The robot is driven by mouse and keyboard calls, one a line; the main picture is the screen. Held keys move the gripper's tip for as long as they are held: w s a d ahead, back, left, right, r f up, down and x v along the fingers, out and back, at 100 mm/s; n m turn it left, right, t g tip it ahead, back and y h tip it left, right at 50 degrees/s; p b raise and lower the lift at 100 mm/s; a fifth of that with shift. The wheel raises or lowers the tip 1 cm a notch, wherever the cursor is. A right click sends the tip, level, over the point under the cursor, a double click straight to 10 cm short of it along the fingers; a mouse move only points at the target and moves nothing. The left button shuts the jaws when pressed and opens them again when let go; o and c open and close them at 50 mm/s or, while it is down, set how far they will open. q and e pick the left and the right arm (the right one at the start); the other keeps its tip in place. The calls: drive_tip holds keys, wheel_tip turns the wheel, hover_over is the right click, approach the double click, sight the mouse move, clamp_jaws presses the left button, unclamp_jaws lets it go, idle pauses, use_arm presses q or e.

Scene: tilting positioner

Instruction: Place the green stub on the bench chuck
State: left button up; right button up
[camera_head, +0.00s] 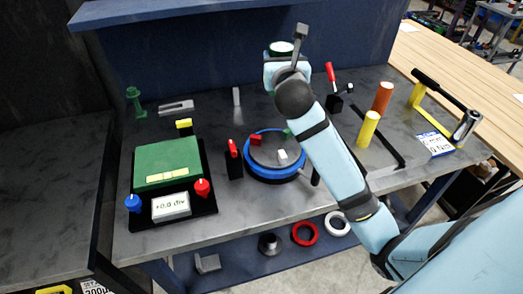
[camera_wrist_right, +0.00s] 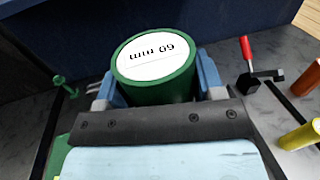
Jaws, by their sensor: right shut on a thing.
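The green stub (camera_wrist_right: 153,82) is a short green cylinder with a white top face that bears dark lettering. My right gripper (camera_head: 282,63) is shut on it; its blue fingers stand on both sides of the stub in the right wrist view. The stub also shows in the head view (camera_head: 281,48), raised near the back wall. The bench chuck appears to be the round blue-rimmed disc (camera_head: 274,174) at mid-bench, with red, green and white jaw pieces. The stub is apart from it, farther back. My left gripper is not in view.
A green box with a readout (camera_head: 168,163) stands left of the chuck. A red-handled clamp (camera_head: 233,150) stands close to the chuck's left. Yellow (camera_head: 368,129) and orange (camera_head: 382,98) cylinders stand right of my arm. Rings, including a red one (camera_head: 305,233), lie on the shelf below.

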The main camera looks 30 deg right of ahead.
drive_tip(key=shift+a, duration=0.1)
drive_tip(key=shift+a+f, duration=0.1)
drive_tip(key=shift+f, duration=0.05)
drive_tip(key=shift+f+b, duration=1.7)
drive_tip(key=shift+f, duration=8.1)
drive_tip(key=shift+f, duration=0.1)
drive_tip(key=o, duration=1.4)
drive_tip(key=shift+f, duration=0.1)
